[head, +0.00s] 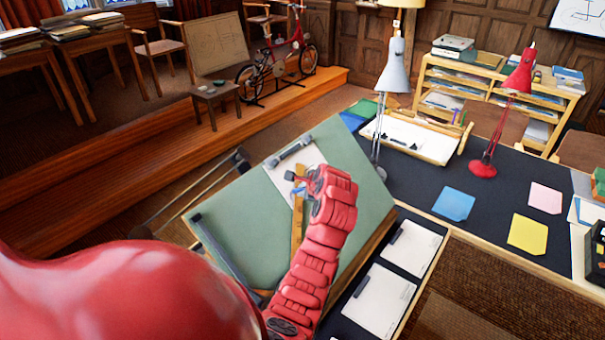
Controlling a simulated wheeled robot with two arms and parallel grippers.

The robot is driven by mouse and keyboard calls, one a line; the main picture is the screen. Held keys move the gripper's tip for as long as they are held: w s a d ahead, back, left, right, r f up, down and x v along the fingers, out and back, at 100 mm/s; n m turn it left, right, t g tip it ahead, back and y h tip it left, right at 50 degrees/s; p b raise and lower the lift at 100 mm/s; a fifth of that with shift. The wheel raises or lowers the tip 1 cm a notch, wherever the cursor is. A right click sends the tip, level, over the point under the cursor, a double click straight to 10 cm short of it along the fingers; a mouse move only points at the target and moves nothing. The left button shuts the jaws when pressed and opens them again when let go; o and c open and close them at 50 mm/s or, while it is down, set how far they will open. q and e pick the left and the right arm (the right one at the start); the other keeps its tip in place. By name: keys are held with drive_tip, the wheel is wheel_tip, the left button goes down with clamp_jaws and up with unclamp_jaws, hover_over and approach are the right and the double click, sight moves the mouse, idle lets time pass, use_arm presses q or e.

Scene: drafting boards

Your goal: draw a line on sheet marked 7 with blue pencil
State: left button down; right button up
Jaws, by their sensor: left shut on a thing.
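A tilted green drafting board (345,150) stands in front of me. A white sheet (278,178) lies on its upper part under a dark clip; I cannot read any number on it. My left gripper (298,184) is over this sheet, at the end of my red arm. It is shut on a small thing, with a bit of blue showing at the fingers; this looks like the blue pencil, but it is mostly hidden. Whether its tip touches the paper cannot be told. My right gripper is not in view.
A wooden strip (297,232) lies on the board below the gripper. White sheets (412,248) (380,300) lie to its right. A white lamp (395,68) and a red lamp (519,75) stand on the dark table with coloured papers (454,204).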

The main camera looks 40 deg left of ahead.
use_arm(q)
drive_tip(key=shift+w+a+r, duration=0.2)
drive_tip(key=shift+w+a, duration=0.05)
idle(0.4)
drive_tip(key=shift+w+a+r, duration=0.15)
drive_tip(key=shift+a, duration=0.05)
drive_tip(key=shift+w+a+r, duration=0.1)
drive_tip(key=shift+w, duration=0.05)
idle(0.4)
drive_tip(key=shift+w+a+r+p, duration=0.1)
drive_tip(key=shift+w+a+p, duration=0.1)
drive_tip(key=shift+p, duration=0.1)
drive_tip(key=shift+r, duration=0.1)
drive_tip(key=shift+w+a+r, duration=0.2)
drive_tip(key=shift+w+a, duration=0.1)
idle(0.3)
drive_tip(key=shift+w+a+r+p, duration=0.1)
drive_tip(key=shift+w+a+p, duration=0.05)
drive_tip(key=shift+w+p, duration=0.15)
idle(0.4)
drive_tip(key=shift+w+a+r, duration=0.1)
drive_tip(key=shift+a+r, duration=0.05)
idle(0.3)
